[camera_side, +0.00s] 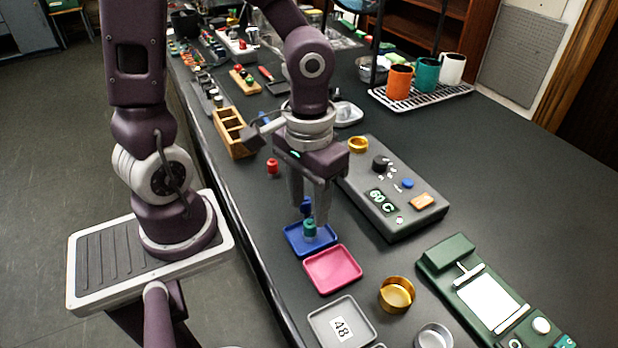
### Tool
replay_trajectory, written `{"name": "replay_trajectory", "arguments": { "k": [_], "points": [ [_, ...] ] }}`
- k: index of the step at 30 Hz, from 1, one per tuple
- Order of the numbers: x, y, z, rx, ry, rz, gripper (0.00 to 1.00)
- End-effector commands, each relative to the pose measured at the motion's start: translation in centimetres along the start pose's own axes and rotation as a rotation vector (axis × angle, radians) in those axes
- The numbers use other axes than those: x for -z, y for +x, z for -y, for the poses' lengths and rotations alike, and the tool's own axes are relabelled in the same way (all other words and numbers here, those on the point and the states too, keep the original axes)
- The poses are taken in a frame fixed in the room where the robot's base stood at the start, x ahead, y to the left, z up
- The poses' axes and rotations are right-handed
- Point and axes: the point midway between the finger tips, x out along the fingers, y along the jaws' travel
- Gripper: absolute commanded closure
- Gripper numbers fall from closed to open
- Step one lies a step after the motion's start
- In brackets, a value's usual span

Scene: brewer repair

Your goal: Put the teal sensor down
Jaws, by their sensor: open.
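The teal sensor (310,231) stands upright in the small blue tray (297,242), near its middle. A blue piece (306,205) shows just behind it, partly hidden by the fingers; I cannot tell whether it is in the tray. My gripper (309,213) points down over the blue tray with its jaws open. The fingertips are at the top of the teal sensor, close around or just above it; I cannot tell whether a finger touches it.
A grey control box (378,217) showing 60 C is to the right. A red piece (272,167) and a wooden box (225,124) are behind left. A brass cup (396,309) stands front right.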

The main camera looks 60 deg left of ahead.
Motion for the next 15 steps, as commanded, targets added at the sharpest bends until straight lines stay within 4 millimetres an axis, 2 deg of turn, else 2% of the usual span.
{"name": "replay_trajectory", "arguments": {
  "k": [3, 6, 12, 15],
  "points": [
    [0.3, -3.3, 0.0, 0.0, -0.007, -0.013, 0.57],
    [0.1, -5.7, -0.1, -0.003, -0.002, -0.01, 0.57],
    [0.0, -8.2, 0.0, 0.002, 0.006, -0.011, 0.57],
    [-1.0, -9.7, 1.0, 0.028, 0.058, -0.119, 0.57]
  ]
}}
